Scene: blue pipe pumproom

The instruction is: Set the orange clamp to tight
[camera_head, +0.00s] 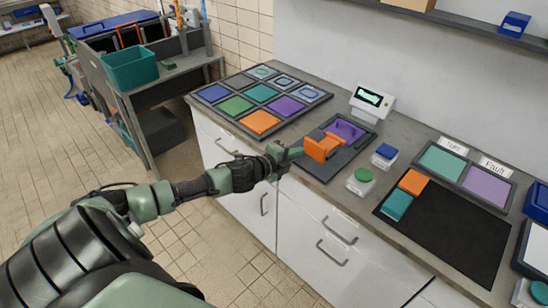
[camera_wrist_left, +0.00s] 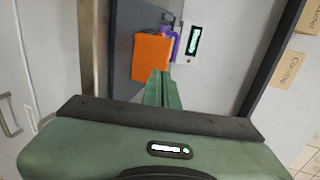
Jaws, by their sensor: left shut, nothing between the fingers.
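The orange clamp (camera_head: 321,148) sits on a dark grey board (camera_head: 345,165) on the counter, beside a purple part (camera_head: 346,129). My left gripper (camera_head: 296,152) is shut and empty, its fingertips at the near left side of the orange clamp. In the left wrist view the green fingers (camera_wrist_left: 162,90) are together and point at the lower edge of the orange clamp (camera_wrist_left: 151,57); I cannot tell if they touch it. The purple part (camera_wrist_left: 169,42) shows beside it there. My right gripper is not in view.
A small display (camera_head: 371,102) stands behind the board. A green button (camera_head: 361,180) and a blue button (camera_head: 384,155) are to its right. A tray of coloured tiles (camera_head: 233,88) is to the left. A black mat (camera_head: 446,235) with orange and teal blocks lies to the right.

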